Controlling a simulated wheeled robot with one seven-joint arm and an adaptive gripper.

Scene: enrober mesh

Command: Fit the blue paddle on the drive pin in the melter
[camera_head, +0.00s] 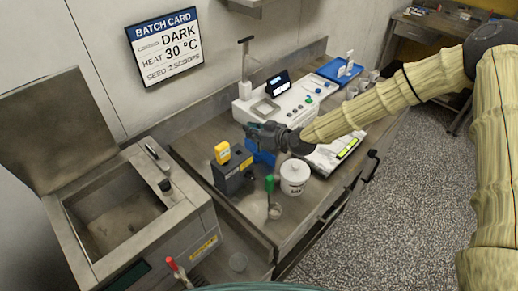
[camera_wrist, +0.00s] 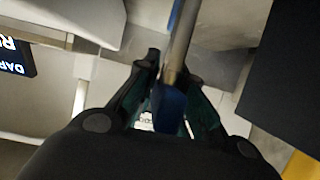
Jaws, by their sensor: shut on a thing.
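My gripper (camera_head: 260,133) is shut on the blue paddle (camera_head: 262,157) and holds it over the bench, beside the dark box with a yellow top. In the wrist view the paddle's blue block (camera_wrist: 170,108) sits between the fingers, with a grey metal shaft (camera_wrist: 181,45) running up from it. A steel box with a raised lid (camera_head: 130,207) stands at the left.
A dark box (camera_head: 232,178) with a yellow item stands just left of the paddle. A blue tray (camera_head: 340,70) lies further back.

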